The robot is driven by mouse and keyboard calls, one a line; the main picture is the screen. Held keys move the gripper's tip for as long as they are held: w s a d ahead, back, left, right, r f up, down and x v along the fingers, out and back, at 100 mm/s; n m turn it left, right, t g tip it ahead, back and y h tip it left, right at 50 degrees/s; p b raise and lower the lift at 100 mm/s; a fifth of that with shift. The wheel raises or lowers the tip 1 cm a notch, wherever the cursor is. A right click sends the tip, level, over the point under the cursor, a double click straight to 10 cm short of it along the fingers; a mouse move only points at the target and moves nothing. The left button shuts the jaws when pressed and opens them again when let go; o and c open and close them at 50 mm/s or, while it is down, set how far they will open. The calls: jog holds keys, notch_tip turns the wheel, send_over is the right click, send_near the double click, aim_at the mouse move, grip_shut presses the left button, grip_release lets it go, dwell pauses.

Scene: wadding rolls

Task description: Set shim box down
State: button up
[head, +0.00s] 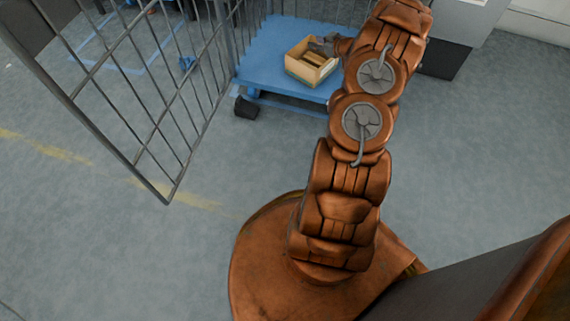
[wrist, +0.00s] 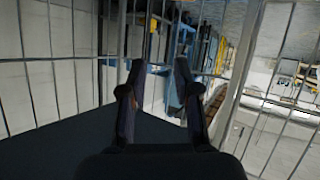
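The shim box (head: 311,61) is an open-topped tan box with a dark green lower band and yellowish pieces inside. It sits upright on a blue platform (head: 268,48), near its right side. My gripper (head: 322,44) is at the box's back right rim in the head view; I cannot tell there whether it touches. In the wrist view my gripper's two dark fingers (wrist: 158,72) stand apart, with background showing between them and nothing clearly held. The box is not clearly seen in the wrist view.
A grey wire cage panel (head: 150,95) stands left of the platform, its bars also close in the wrist view (wrist: 65,60). A grey cabinet with a dark base (head: 445,62) stands right of my arm. The floor at right is clear.

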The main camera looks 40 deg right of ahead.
jog(key=w+a+r+m+g+h, duration=0.1)
jog(key=w+a+r+g+h, duration=0.25)
jog(key=a+r, duration=0.4)
jog(key=s+a+r+m+g, duration=0.1)
jog(key=s+a+r+g, duration=0.1)
jog(key=s+a+r, duration=0.3)
jog(key=s+a+r+g, duration=0.1)
jog(key=a+r, duration=0.2)
jog(key=a, duration=0.3)
jog(key=s+a+r+g+y, duration=0.1)
jog(key=s+a+g, duration=0.2)
jog(key=s+a, duration=0.7)
jog(key=s+a+r+g+y, duration=0.1)
jog(key=s+a+r+g, duration=0.1)
jog(key=s+a, duration=0.8)
jog(key=s+a+r+g+y, duration=0.2)
jog(key=s+a+g, duration=0.3)
jog(key=s, duration=1.5)
jog(key=a, duration=0.5)
jog(key=shift+r, duration=0.15)
